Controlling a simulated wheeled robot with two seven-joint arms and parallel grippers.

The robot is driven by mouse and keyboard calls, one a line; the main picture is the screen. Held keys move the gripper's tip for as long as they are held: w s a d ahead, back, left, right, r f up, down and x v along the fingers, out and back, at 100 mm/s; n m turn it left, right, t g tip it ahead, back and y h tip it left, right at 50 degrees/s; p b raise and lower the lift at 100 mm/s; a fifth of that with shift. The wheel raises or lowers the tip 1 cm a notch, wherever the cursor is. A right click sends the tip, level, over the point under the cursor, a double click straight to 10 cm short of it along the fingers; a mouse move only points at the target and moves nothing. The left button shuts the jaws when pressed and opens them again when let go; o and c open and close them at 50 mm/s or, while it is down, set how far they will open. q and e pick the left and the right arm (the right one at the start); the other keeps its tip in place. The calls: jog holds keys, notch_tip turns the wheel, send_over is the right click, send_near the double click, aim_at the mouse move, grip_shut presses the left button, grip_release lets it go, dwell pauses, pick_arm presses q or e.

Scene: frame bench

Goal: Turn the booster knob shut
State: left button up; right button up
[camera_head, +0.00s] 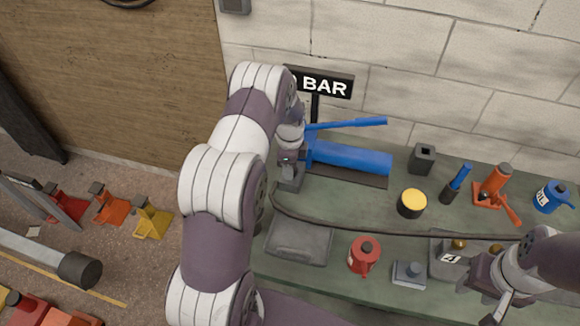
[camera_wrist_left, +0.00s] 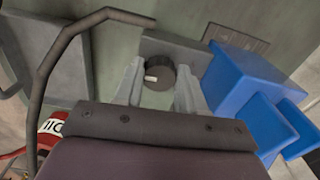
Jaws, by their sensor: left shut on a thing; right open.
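The booster is a blue cylinder with a lever handle (camera_head: 350,157), lying at the back of the bench. Its dark round knob (camera_wrist_left: 160,74) shows in the left wrist view with a short white mark on its face. My left gripper (camera_wrist_left: 158,92) has one finger on each side of the knob and is shut on it. In the head view my left gripper (camera_head: 290,163) is at the booster's left end, and the knob is hidden there. My right gripper (camera_head: 497,308) is open at the lower right, above the bench's front.
A "BAR" sign (camera_head: 325,87) stands behind the booster. A dark hose (camera_head: 370,226) runs across the bench. A yellow-topped can (camera_head: 411,204), a red oil can (camera_head: 364,255), an orange jack (camera_head: 493,187) and a blue oil can (camera_head: 551,196) stand to the right.

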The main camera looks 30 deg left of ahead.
pick_arm(q)
jog(key=shift+w+a+r+m, duration=0.1)
jog(key=shift+w+r+m, duration=0.15)
jog(key=shift+m, duration=0.25)
jog(key=o, duration=1.1)
jog(key=shift+c, duration=0.2)
jog(key=shift+s+f, duration=0.1)
jog(key=shift+s, duration=0.05)
notch_tip(320, 180, up, 13)
jog(key=b, duration=0.2)
jog(key=shift+f, duration=0.15)
